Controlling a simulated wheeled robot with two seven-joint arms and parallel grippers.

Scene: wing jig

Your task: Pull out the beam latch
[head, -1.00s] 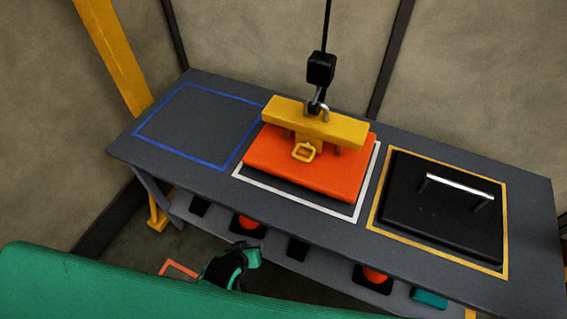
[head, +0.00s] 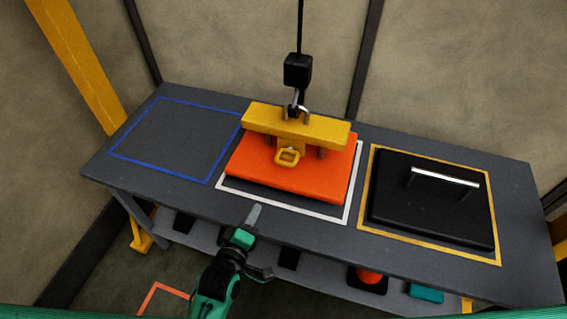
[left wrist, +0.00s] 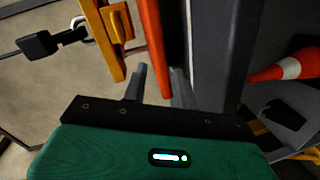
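The beam latch (head: 287,157) is a yellow loop handle on the front of the yellow lifting beam (head: 300,127). The beam stands on the orange panel (head: 285,175) inside a white outline. My left gripper (head: 254,215) is at the table's front edge, in front of and below the latch, apart from it. In the left wrist view the two fingers of my left gripper (left wrist: 159,84) stand apart with nothing between them. That view also shows the beam (left wrist: 103,35), the latch (left wrist: 121,22) and the orange panel's edge (left wrist: 153,45). My right gripper is out of view.
A black hook block (head: 298,70) hangs on a cable, shackled to the beam. A black plate with a silver handle (head: 445,177) lies in a yellow outline at right. The blue outline (head: 170,98) at left is empty.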

